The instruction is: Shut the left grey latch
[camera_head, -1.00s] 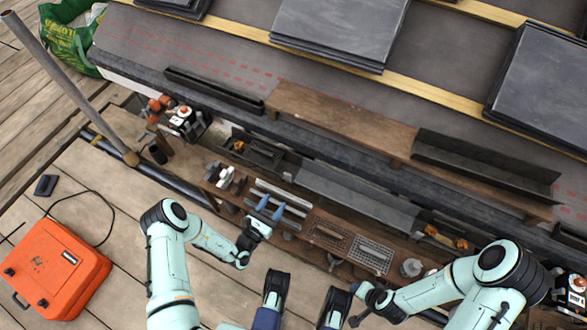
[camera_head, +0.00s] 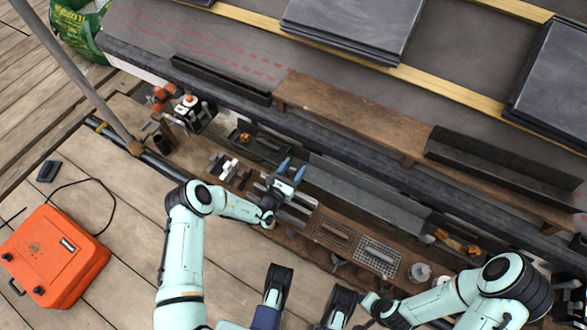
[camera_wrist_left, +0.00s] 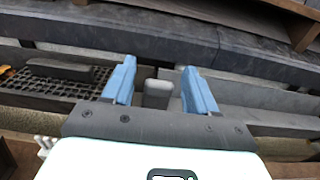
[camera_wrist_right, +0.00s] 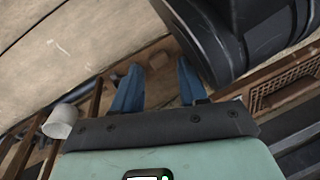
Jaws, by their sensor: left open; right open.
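My left gripper (camera_head: 291,169) is open over the dark channel behind the tool shelf, its blue fingers pointing away from me. In the left wrist view, a small grey rounded block (camera_wrist_left: 157,93) shows between the open fingers, with clear space on both sides; it may be the latch, but I cannot tell, nor whether it touches anything.
A black mesh tray (camera_wrist_left: 60,85) lies left of the left fingers. An orange case (camera_head: 55,257) sits on the planks at left. A wooden ledge (camera_head: 350,115) runs behind the channel.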

